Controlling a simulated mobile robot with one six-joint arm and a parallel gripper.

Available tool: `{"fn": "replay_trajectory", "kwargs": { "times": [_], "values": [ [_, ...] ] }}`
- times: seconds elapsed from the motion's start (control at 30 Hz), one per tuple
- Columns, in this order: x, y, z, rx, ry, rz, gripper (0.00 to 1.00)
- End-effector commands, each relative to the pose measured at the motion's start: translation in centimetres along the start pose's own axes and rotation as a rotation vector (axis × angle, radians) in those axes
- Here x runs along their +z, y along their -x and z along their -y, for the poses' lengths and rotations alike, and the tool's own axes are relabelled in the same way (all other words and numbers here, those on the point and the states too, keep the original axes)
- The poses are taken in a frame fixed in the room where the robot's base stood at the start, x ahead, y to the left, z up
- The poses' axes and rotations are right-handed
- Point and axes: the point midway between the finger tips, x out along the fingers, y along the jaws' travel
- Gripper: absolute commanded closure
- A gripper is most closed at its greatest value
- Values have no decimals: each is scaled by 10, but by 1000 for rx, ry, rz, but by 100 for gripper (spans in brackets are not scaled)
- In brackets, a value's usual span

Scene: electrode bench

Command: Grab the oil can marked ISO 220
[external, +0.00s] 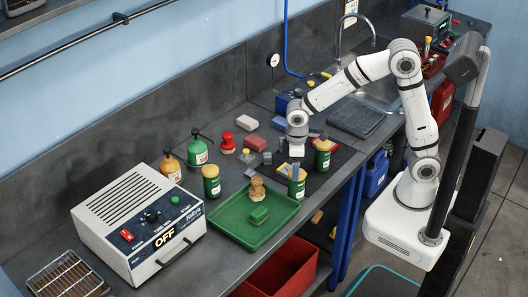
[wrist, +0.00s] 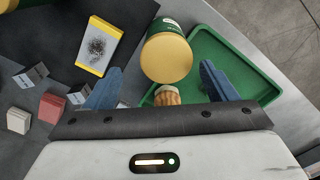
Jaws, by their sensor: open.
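Two oil cans with spouts stand at the back of the bench in the external view: a green one (external: 198,150) and a yellow-orange one (external: 171,168). Their labels are too small to read, so I cannot tell which is marked ISO 220. My gripper (external: 296,168) points down at a green tin with a yellow lid (external: 298,186), right of the tray. In the wrist view my gripper (wrist: 160,84) is open and empty. The tin (wrist: 167,54) shows just beyond and between its blue fingers. Neither oil can is in the wrist view.
A green tray (external: 225,220) holds a green block and a brown brush. Other green tins stand left (external: 211,182) and right (external: 322,154). A red stamp-like object (external: 228,143) and small blocks lie behind. A white box marked OFF (external: 140,225) stands front left.

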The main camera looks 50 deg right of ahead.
Motion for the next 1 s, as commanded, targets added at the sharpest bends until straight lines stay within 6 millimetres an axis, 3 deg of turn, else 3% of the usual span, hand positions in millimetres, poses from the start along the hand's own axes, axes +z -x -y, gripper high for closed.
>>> {"fn": "replay_trajectory", "kwargs": {
  "times": [0.6,0.9,1.0],
  "values": [
    [8,-72,8,0,2,5,21],
    [8,-78,8,0,2,2,21],
    [7,-78,8,0,2,2,30]
  ]
}}
